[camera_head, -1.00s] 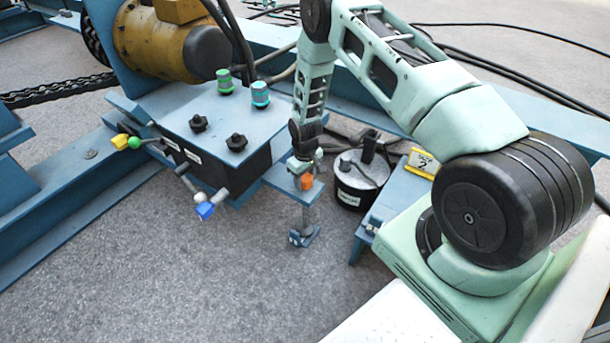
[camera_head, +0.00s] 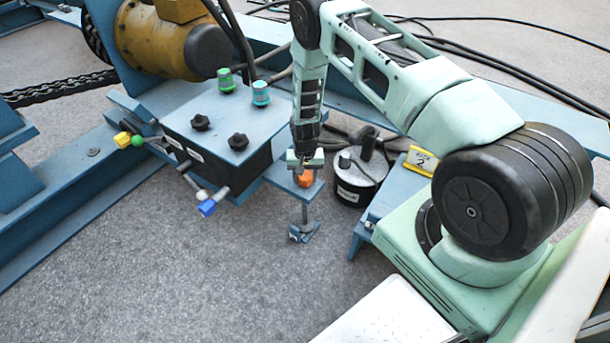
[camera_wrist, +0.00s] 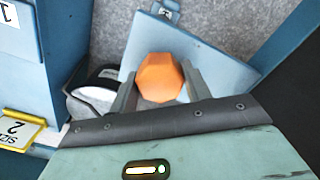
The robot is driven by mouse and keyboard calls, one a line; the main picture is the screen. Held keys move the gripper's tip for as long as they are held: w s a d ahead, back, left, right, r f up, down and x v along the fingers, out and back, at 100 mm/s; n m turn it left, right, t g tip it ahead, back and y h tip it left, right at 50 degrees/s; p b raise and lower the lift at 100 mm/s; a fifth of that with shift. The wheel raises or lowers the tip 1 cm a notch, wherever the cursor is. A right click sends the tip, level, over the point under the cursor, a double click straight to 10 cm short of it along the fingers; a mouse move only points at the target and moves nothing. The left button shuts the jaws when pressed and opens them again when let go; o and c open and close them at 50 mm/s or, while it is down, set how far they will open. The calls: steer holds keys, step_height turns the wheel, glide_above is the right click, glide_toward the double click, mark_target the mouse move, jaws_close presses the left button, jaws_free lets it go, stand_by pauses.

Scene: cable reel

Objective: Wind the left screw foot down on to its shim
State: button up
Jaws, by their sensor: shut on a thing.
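The orange hexagonal head (camera_head: 305,178) of the screw foot sits above a blue bracket plate. It also shows in the wrist view (camera_wrist: 160,76). My gripper (camera_head: 306,163) comes down on it from above. In the wrist view my two fingers (camera_wrist: 159,88) stand on either side of the head, shut on it. The threaded rod (camera_head: 304,212) runs down from the bracket to a small blue foot piece (camera_head: 303,233) near the grey floor. I cannot make out a separate shim or tell whether there is a gap under the foot.
A blue control box (camera_head: 225,125) with knobs and coloured levers stands left of the bracket. A black pot with a grey lid (camera_head: 360,178) is close on the right. A blue bench with a yellow "SIZE 2" tag (camera_head: 421,161) lies beyond.

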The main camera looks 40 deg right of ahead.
mark_target(305, 175)
stand_by(0.3)
steer(key=o, duration=0.9)
step_height(305, 175, up, 17)
steer(key=p, duration=0.4)
steer(key=shift+r, duration=0.2)
